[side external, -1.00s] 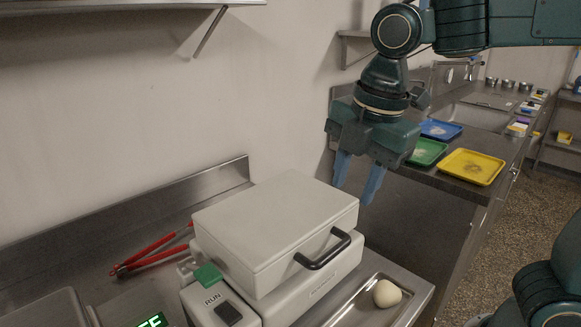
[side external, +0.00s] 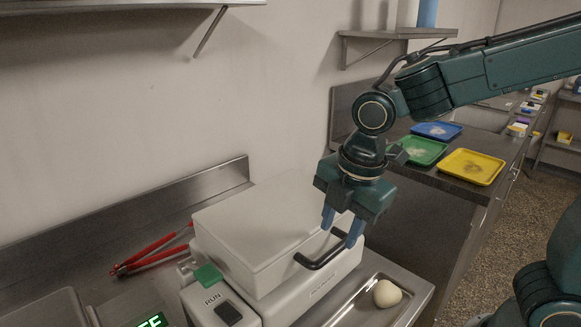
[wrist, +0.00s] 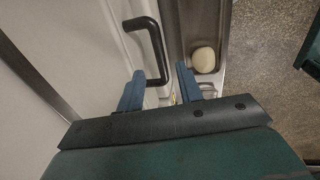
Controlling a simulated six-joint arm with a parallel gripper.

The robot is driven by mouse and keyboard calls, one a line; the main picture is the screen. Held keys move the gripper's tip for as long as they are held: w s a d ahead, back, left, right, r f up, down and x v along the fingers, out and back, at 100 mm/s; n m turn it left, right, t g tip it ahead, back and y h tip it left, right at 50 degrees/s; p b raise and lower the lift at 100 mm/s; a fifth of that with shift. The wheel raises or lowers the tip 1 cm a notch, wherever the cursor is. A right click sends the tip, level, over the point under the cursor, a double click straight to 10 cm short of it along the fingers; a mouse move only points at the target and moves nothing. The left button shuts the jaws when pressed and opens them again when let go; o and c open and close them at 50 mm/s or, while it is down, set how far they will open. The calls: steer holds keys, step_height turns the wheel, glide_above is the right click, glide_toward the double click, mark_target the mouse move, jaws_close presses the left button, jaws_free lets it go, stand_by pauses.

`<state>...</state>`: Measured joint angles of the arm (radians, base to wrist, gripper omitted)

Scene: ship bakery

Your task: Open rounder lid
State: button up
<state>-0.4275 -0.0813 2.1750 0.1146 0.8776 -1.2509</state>
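The rounder is a white box-shaped machine with its lid (side external: 265,232) down. A black handle (side external: 322,252) is on the lid's front edge; it also shows in the wrist view (wrist: 157,42). My gripper (side external: 342,232) is open, with its two blue fingers pointing down at the far end of the handle. In the wrist view my gripper (wrist: 159,82) has one finger on each side of the handle's line, near its end. I cannot tell whether a finger touches the handle.
A dough ball (side external: 387,293) lies on a metal tray (side external: 345,312) in front of the rounder. Green (side external: 425,151), yellow (side external: 470,167) and blue (side external: 436,130) trays sit on the far counter.

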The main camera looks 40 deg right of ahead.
mark_target(333, 250)
steer(key=shift+w+f, duration=0.2)
steer(key=shift+f, duration=0.9)
steer(key=shift+w+f, duration=0.2)
steer(key=shift+f, duration=0.9)
jaws_close()
